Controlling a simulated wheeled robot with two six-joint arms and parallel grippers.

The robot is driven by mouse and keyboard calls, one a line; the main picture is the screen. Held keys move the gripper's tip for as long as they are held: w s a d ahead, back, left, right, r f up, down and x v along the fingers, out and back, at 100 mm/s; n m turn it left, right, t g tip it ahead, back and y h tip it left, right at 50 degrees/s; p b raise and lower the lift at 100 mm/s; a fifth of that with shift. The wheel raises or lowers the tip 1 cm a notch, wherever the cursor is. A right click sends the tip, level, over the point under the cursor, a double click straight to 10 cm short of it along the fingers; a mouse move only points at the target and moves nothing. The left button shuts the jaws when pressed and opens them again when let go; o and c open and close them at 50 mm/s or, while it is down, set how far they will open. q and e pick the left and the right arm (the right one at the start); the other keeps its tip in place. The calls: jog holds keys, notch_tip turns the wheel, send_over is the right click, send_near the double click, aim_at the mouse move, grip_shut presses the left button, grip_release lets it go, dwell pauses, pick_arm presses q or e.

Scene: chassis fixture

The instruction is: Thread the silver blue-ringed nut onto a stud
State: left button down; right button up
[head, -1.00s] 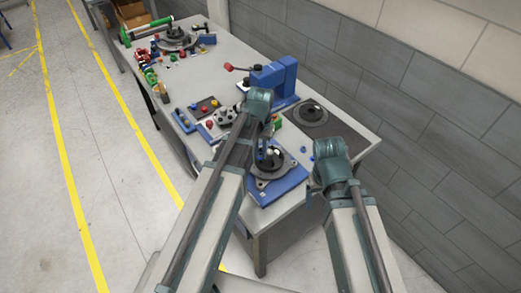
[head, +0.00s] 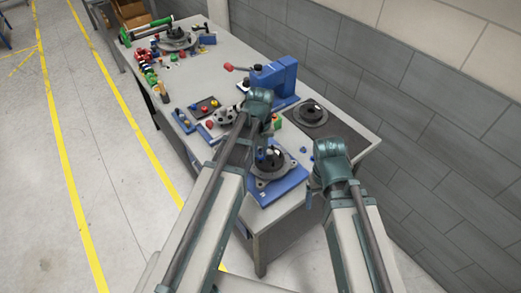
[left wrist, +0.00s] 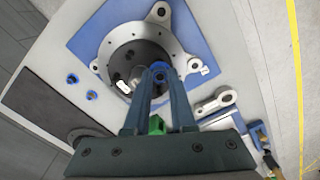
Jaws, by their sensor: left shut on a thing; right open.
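My left gripper (left wrist: 161,72) is shut on a small blue-ringed nut (left wrist: 160,66), which shows between its fingertips in the left wrist view. Its silver part is mostly hidden by the fingers. The nut is over the black hub (left wrist: 120,62) inside a grey round flange (left wrist: 105,48). Studs on the hub are too small or covered to tell apart, and I cannot tell whether the nut touches one. In the head view, my left gripper (head: 268,152) is above this flange (head: 257,172). My right gripper (head: 309,198) is open and empty at the table's front right.
The flange sits on a blue base plate (head: 283,187) at the table's near edge. Two small blue-ringed pieces (left wrist: 72,78) lie on the bare table beside it. A blue press (head: 273,78) and a dark mat (head: 343,137) are behind. Trays with coloured parts (head: 206,106) stand left.

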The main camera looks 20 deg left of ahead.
pick_arm(q)
jog(key=shift+n, duration=0.5)
jog(key=n, duration=0.2)
jog(key=shift+n, duration=0.7)
jog(key=n, duration=0.3)
jog(key=shift+n, duration=0.3)
jog(key=shift+n, duration=1.6)
